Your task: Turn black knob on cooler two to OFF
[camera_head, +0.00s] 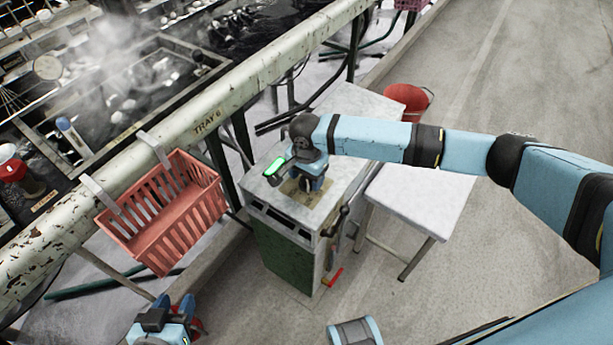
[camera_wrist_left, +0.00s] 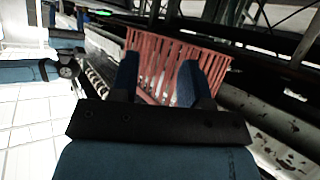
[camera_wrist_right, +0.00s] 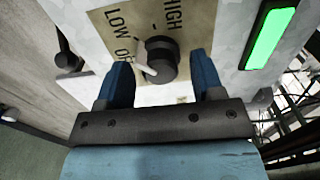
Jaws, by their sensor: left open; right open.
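The cooler (camera_head: 290,225) is a grey-topped cabinet with a green front, in the middle of the head view. In the right wrist view, a black knob (camera_wrist_right: 160,48) sits on a tan label plate (camera_wrist_right: 118,18) marked LOW, HIGH and a partly covered word starting with O. Contact cannot be told. My left gripper (camera_head: 163,318) is open and empty, low at the left.
A red basket (camera_head: 165,215) hangs on the rail marked TRAY 6 (camera_head: 235,100), near my left gripper. A green-lit display (camera_wrist_right: 268,38) stands beside the label plate. A white table (camera_head: 420,200) and a red bucket (camera_head: 407,97) are to the right. Floor at right is clear.

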